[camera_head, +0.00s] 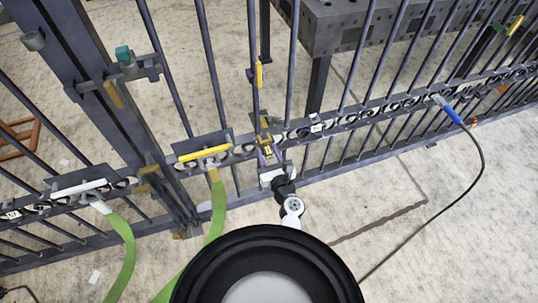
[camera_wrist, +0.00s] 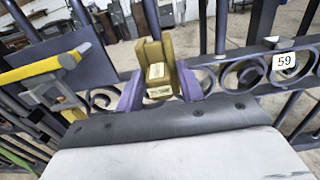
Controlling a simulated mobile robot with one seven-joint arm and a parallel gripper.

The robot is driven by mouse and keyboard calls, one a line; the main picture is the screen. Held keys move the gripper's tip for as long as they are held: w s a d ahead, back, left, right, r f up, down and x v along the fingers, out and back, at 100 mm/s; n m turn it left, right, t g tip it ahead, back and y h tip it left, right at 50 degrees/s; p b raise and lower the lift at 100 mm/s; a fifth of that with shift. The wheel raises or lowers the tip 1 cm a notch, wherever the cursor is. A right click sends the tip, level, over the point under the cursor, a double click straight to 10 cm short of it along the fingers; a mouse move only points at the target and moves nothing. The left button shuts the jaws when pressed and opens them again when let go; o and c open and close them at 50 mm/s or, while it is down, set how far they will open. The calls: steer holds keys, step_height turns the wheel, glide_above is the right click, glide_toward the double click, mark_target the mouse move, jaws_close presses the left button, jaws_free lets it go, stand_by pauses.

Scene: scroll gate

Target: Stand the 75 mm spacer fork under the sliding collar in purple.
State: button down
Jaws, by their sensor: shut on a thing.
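The purple sliding collar (camera_head: 250,76) with a yellow handle (camera_head: 259,73) sits on an upright bar, well above the scrollwork rail. My gripper (camera_head: 267,158) is shut on an olive-gold fork (camera_head: 265,139) at that rail, below the collar. In the wrist view the fork (camera_wrist: 156,72) stands upright between the purple fingertips of my gripper (camera_wrist: 160,90). Its small pale labels are too blurred to read. The upright bar rises behind the fork's top; I cannot tell whether the prongs are around it. The collar is not clear in the wrist view.
A yellow-handled part (camera_head: 204,153) is close left of my gripper, with a green strap (camera_head: 217,205). A white-handled part (camera_head: 79,189) is farther left. A thick gate post (camera_head: 95,90) stands left. A blue-handled cable (camera_head: 452,115) hangs right. A number plate reading 59 (camera_wrist: 284,61) is on the rail.

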mark_target(258, 129)
steer(key=shift+b+x, duration=0.3)
steer(key=shift+x, duration=3.25)
steer(key=shift+w+a, duration=0.1)
steer(key=shift+w, duration=0.2)
steer(key=shift+w+r, duration=0.1)
steer(key=shift+r, duration=0.05)
steer(key=c, duration=1.3)
jaws_free()
steer(key=o, duration=0.5)
steer(key=shift+f, duration=0.4)
